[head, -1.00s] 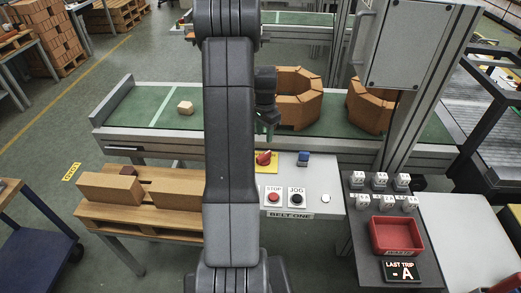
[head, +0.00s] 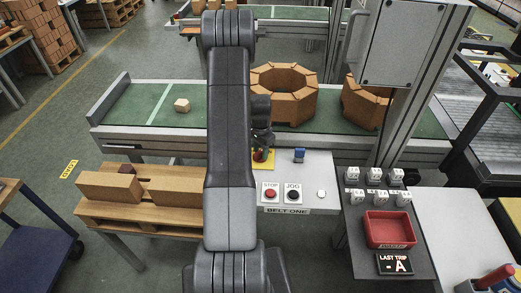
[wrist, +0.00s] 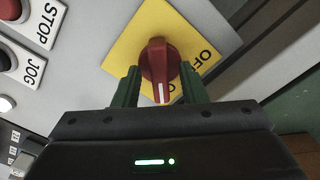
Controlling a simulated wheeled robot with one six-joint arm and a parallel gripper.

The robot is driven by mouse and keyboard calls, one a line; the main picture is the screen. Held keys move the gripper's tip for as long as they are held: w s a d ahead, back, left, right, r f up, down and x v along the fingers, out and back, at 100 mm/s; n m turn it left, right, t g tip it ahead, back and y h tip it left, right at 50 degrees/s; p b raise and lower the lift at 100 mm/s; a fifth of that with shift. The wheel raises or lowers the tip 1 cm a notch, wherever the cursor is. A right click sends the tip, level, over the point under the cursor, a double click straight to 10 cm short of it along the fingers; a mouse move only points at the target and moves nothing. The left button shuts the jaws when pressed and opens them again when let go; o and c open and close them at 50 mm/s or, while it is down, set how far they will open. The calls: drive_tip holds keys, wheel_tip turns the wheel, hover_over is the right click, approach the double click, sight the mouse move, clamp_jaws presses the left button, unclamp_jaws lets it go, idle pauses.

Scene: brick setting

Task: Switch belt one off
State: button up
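The red rotary switch (wrist: 158,62) sits on a yellow plate (wrist: 128,42) in the wrist view. Its white pointer line points down in that view, toward a partly hidden label. The word OFF shows to the right of the knob. My gripper (wrist: 161,84) has its green fingers on either side of the knob, open, with the handle narrower than the space between them. In the head view my gripper (head: 262,148) is over the yellow plate (head: 264,166) on the panel marked BELT ONE (head: 312,172), largely hiding the knob.
The panel also has a red STOP button (head: 270,194), a black JOG button (head: 292,195), a white button (head: 321,194) and a blue switch (head: 299,155). Behind it is the green belt (head: 335,120) with brick rings (head: 284,95). A red tray (head: 390,228) is at right.

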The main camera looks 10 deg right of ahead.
clamp_jaws()
drive_tip(key=shift+b, duration=0.4)
drive_tip(key=n+b, duration=0.3)
drive_tip(key=shift+f, duration=0.2)
drive_tip(key=n+b, duration=0.4)
drive_tip(key=n, duration=0.1)
drive_tip(key=shift+r, duration=0.1)
drive_tip(key=n+b, duration=0.2)
drive_tip(key=n, duration=0.3)
drive_tip(key=n+b, duration=0.1)
drive_tip(key=n, duration=0.3)
drive_tip(key=shift+r+n+b, duration=0.15)
drive_tip(key=shift+n+b, duration=0.25)
